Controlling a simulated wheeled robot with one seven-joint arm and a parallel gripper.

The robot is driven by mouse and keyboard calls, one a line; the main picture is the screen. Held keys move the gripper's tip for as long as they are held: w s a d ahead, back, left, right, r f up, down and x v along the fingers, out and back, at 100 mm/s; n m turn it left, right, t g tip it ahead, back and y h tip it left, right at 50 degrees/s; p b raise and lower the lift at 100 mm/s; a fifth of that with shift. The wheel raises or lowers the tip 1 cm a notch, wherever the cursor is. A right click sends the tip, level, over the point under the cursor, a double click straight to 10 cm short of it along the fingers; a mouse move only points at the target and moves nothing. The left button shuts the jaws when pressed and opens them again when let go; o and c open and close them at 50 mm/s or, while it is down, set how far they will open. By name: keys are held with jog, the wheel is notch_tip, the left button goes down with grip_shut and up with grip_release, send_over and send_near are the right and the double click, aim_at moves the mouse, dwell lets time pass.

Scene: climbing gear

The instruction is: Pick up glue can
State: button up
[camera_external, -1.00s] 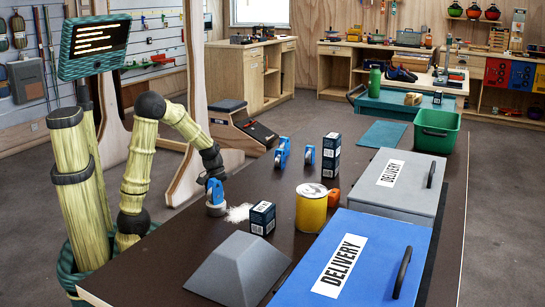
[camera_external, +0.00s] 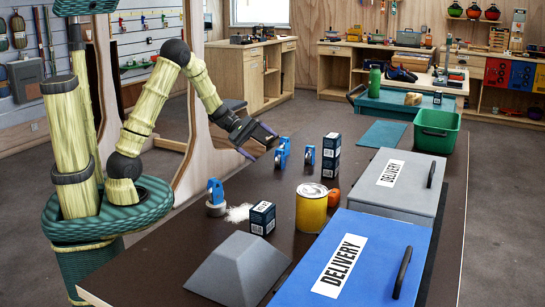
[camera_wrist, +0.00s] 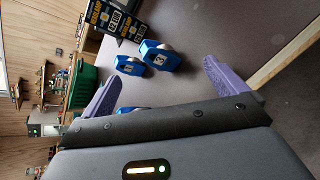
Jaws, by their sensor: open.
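A yellow can (camera_external: 311,210) with a pale lid stands upright on the dark table; it seems to be the glue can, though no label is readable. My gripper (camera_external: 263,146) is open and empty, above the table's far left edge, well to the upper left of the can. In the wrist view my gripper's purple fingers (camera_wrist: 164,72) are spread wide with nothing between them at their tips. I cannot make out the yellow can in the wrist view.
Blue devices (camera_external: 282,152) (camera_wrist: 160,57) and stacked black boxes (camera_external: 331,158) stand near my gripper. Another blue device (camera_external: 215,196), white powder (camera_external: 239,213) and a black box (camera_external: 262,218) lie left of the can. Delivery boxes (camera_external: 300,262) are close on its right.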

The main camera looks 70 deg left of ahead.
aim_at(298, 196)
jog(key=d+h, duration=0.1)
jog(key=d, duration=0.2)
jog(key=w+d+r+n+h+p, duration=0.1)
jog(key=d, duration=0.3)
jog(key=w+d+r+n+t+h+p, duration=0.1)
jog(key=d, duration=0.3)
jog(key=shift+w+d+r, duration=0.1)
jog(key=shift+w+d, duration=0.1)
jog(key=d, duration=0.2)
jog(key=s+d+f+g+h, duration=0.1)
jog(key=d, duration=0.2)
jog(key=s+d+f+n+h, duration=0.1)
jog(key=d, duration=0.1)
jog(key=shift+s+d+b, duration=0.15)
jog(key=shift+d+b, duration=0.15)
jog(key=s+d, duration=0.1)
jog(key=d, duration=0.2)
jog(key=s+d+n+g+h, duration=0.1)
jog(key=s+d, duration=0.1)
jog(key=d, duration=0.1)
jog(key=s+d+f+g+h, duration=0.1)
jog(key=s+d, duration=0.1)
jog(key=d, duration=0.1)
jog(key=shift+b, duration=0.4)
